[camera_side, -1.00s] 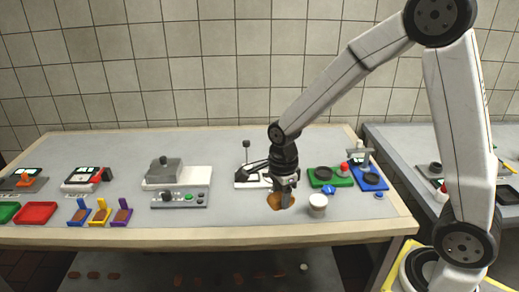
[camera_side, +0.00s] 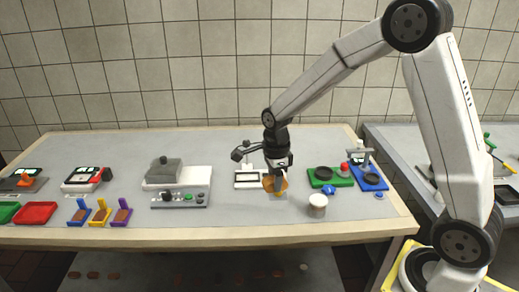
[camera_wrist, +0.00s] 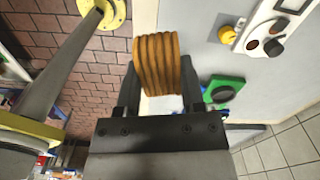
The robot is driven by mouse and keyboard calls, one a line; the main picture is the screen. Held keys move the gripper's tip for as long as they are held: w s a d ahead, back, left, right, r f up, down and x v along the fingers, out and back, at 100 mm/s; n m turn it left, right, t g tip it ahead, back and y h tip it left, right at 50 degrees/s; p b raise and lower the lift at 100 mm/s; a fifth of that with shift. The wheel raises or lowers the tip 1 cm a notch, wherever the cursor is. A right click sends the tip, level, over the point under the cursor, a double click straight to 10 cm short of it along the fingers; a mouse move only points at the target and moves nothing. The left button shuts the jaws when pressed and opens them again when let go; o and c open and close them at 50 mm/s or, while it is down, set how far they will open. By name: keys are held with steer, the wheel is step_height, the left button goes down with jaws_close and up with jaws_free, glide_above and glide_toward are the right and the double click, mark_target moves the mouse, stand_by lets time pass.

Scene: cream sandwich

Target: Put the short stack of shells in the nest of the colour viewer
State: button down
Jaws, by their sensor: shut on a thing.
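My gripper (camera_side: 277,181) is shut on a short stack of ridged, orange-brown shells (camera_side: 269,185). In the wrist view the stack (camera_wrist: 157,62) sits between the two dark fingers (camera_wrist: 159,85), its layers side by side. In the side view the stack is in front of a white device with a small display (camera_side: 248,178), partly hidden by my gripper. I cannot tell for sure whether this is the colour viewer, and I cannot make out its nest. The stack seems clear of the bench.
A small white pot (camera_side: 317,209) stands on the bench to the right of the stack. A green device with a dark disc (camera_side: 330,178) and a blue stand (camera_side: 370,180) are farther right. A white-and-grey machine (camera_side: 180,185) stands left.

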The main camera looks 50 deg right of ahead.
steer(key=w+d+m, duration=0.2)
steer(key=w+d, duration=0.4)
steer(key=d, duration=0.1)
steer(key=shift+w+d+r+m, duration=0.2)
steer(key=shift+w+r+m, duration=0.05)
steer(key=shift+r+m, duration=0.2)
glide_toward(247, 178)
steer(key=shift+s+a+f, duration=0.1)
steer(key=shift+s+f, duration=0.65)
steer(key=shift+s, duration=0.1)
steer(key=shift+w+f, duration=0.55)
steer(key=shift+f, duration=0.1)
steer(key=shift+w+f, duration=0.25)
steer(key=shift+f, duration=0.05)
steer(key=shift+d+f, duration=0.2)
steer(key=shift+f, duration=1.3)
steer(key=shift+f, duration=0.15)
